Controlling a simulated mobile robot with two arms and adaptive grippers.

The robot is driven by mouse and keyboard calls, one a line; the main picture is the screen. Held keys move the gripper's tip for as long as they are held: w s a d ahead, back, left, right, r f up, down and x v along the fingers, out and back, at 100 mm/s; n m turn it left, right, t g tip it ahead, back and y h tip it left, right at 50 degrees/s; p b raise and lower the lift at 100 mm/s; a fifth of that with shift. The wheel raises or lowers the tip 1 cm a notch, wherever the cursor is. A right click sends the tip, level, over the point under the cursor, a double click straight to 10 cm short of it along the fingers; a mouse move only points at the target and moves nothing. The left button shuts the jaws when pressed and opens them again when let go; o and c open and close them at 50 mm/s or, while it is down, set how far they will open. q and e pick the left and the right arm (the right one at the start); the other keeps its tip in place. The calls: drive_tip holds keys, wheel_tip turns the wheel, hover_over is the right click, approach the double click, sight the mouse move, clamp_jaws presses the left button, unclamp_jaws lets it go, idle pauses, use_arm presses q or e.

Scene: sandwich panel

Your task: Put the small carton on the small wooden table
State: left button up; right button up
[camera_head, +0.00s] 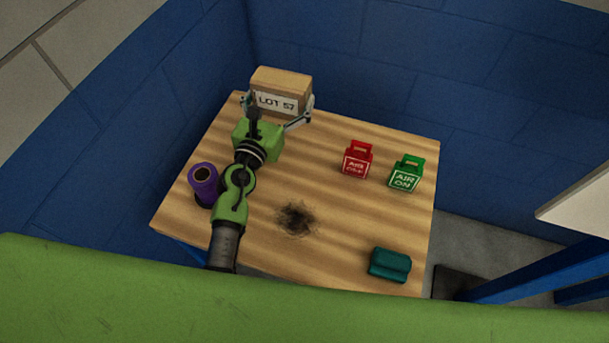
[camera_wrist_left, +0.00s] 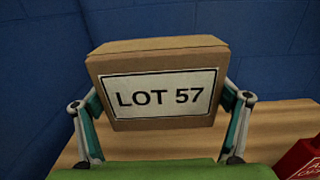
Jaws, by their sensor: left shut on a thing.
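The small carton (camera_head: 281,82) is brown with a white label reading "LOT 57". It is at the back left of the small wooden table (camera_head: 330,178). My left gripper (camera_head: 279,104) is shut on the carton, with one finger at each side of it. In the left wrist view the carton (camera_wrist_left: 160,60) fills the middle, between the two fingers (camera_wrist_left: 162,112). I cannot tell whether its underside touches the tabletop. My right gripper is not in view.
A red "AIR OFF" tag (camera_head: 357,160) and a green "AIR ON" tag (camera_head: 406,174) stand at the right. A purple spool (camera_head: 203,183) is at the left edge beside my arm. A teal block (camera_head: 390,265) lies front right. A dark smudge (camera_head: 296,219) marks the clear middle. Blue walls (camera_head: 330,40) border the back.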

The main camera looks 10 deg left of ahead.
use_arm(q)
wheel_tip(320, 180, down, 6)
drive_tip(key=b, duration=0.3)
drive_tip(key=shift+w+f, duration=0.1)
drive_tip(key=shift+w, duration=0.05)
wheel_tip(320, 180, down, 3)
drive_tip(key=shift+b, duration=1.2)
drive_tip(key=shift+f, duration=0.3)
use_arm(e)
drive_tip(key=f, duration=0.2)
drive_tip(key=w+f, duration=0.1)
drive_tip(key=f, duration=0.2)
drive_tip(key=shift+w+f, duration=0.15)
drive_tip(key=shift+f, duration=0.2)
